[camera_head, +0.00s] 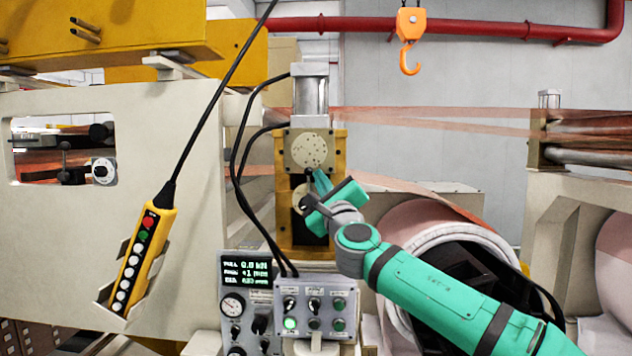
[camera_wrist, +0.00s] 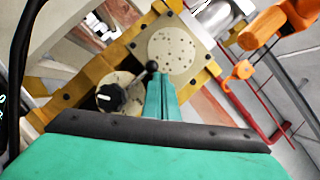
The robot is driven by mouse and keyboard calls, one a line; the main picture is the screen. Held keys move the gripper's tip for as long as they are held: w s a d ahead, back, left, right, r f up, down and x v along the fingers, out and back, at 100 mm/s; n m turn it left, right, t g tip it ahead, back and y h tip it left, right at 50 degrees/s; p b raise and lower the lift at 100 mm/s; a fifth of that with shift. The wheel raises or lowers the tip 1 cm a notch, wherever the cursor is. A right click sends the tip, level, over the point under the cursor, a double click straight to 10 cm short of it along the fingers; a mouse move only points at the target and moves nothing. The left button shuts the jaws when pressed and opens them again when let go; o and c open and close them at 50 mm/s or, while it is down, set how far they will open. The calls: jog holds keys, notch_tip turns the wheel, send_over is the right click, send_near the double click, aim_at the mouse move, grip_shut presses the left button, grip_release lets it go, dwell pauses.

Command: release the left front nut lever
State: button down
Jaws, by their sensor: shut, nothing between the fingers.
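The nut lever is a short rod with a black ball knob (camera_wrist: 152,66), rising from a dark hub (camera_wrist: 110,97) on a round speckled plate in the wrist view. The knob also shows in the head view (camera_head: 309,172), below a larger speckled disc. My gripper (camera_wrist: 161,78) is shut, with its two teal fingers together and nothing between them. Its tips are right beside the ball knob, on its right in both views. I cannot tell whether they touch it. My gripper (camera_head: 318,174) partly hides the lower plate and hub in the head view.
A yellow machine frame (camera_head: 340,155) carries the discs. Black cables hang left of it. A control box (camera_head: 316,306) and gauge panel stand below. A yellow pendant (camera_head: 145,255) hangs left, and an orange hook (camera_head: 409,58) hangs upper right. Copper foil (camera_head: 430,118) runs behind.

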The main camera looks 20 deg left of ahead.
jog(key=s+d+f, duration=0.4)
jog(key=s+d, duration=0.4)
jog(key=shift+s+d, duration=0.2)
jog(key=shift+s, duration=0.2)
jog(key=shift+f, duration=0.1)
